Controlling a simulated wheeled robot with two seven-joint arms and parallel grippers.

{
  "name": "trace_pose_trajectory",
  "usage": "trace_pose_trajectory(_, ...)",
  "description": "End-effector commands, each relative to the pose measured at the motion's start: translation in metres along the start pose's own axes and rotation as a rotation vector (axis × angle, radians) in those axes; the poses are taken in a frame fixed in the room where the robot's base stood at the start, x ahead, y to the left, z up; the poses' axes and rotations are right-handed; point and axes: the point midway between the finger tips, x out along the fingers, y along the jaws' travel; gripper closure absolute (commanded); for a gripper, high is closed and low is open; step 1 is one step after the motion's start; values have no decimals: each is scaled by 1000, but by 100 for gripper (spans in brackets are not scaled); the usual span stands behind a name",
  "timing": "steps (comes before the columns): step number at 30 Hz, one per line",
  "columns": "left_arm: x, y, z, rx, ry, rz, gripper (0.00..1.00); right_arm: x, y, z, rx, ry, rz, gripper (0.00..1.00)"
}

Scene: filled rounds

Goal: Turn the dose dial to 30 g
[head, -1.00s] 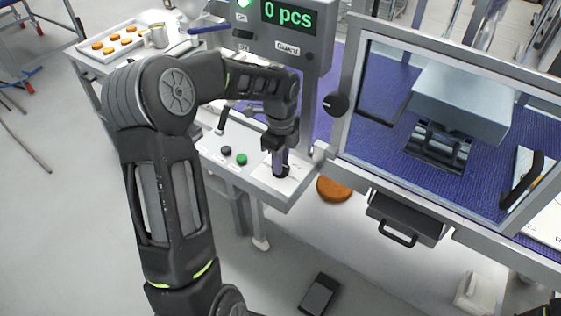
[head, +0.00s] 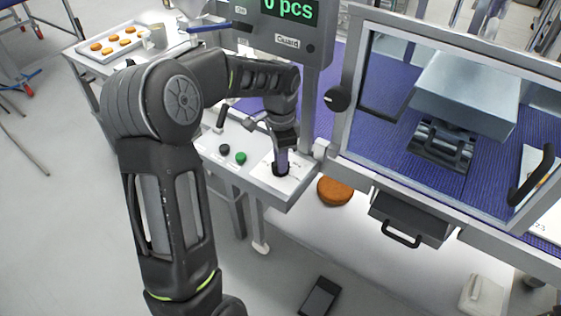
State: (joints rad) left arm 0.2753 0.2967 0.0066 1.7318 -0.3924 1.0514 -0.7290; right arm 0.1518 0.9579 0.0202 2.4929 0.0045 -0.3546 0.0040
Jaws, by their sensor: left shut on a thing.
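The dose dial (head: 281,171) is a small dark knob on a white scale plate at the right end of the control panel (head: 248,178). My left gripper (head: 282,160) points down over it and is shut on it. The gripper hides most of the knob, and the scale marks are too small to read. A display (head: 290,12) above the panel reads "0 pcs" in green; its top is cut off. My right gripper does not show.
Black (head: 224,149) and green (head: 240,158) buttons sit left of the dial. A framed clear guard (head: 440,110) with a black handle covers the blue belt at right. An orange-brown round (head: 335,190) lies below the panel. A tray of rounds (head: 112,42) stands back left.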

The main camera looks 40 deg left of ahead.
Motion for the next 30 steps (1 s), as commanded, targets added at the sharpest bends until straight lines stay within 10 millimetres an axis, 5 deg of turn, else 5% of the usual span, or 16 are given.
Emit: trace_pose_trajectory(30,-1,0,-1,-950,2,-1,100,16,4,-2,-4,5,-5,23)
